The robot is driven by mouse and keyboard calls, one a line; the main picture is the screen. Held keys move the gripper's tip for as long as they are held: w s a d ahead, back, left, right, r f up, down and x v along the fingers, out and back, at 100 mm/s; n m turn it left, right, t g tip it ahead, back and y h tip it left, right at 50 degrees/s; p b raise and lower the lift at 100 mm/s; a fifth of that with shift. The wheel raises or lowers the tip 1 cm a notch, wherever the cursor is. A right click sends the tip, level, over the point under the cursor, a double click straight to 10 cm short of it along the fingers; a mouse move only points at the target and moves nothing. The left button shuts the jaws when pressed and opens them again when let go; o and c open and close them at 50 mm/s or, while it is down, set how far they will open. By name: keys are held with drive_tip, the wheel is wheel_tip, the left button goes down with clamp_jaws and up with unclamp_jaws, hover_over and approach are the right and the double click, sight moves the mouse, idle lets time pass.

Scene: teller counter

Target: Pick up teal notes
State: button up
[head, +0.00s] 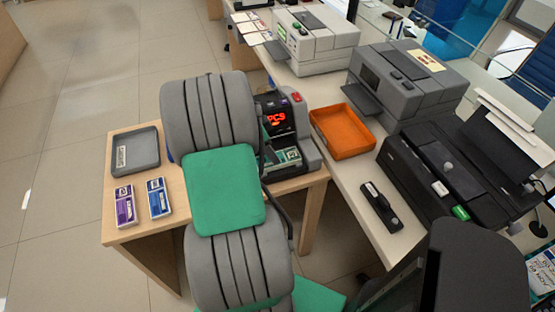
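Teal-green notes (287,158) appear to lie in the front tray of a note-counting machine (304,133) with a red "PCS" display. The machine stands on the right part of the wooden desk, and its left side is partly hidden. My arm, grey and ribbed with green panels, rises from the bottom and crosses the desk just left of the machine. My gripper cannot be made out; it is out of sight behind the arm or outside the picture.
On the desk's left are a grey tray (135,139), a purple note bundle (125,205) and a blue one (158,198). Right of the machine, an orange tray (343,152), a black handheld device (380,204) and printers (408,85) stand on the white counter.

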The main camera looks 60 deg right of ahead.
drive_tip(key=x, duration=0.4)
drive_tip(key=shift+s+d+f+p, duration=0.1)
drive_tip(key=shift+s+f+p, duration=0.15)
drive_tip(key=shift+p, duration=0.1)
drive_tip(key=c, duration=1.4)
drive_tip(key=shift+o, duration=0.2)
drive_tip(key=shift+r, duration=0.15)
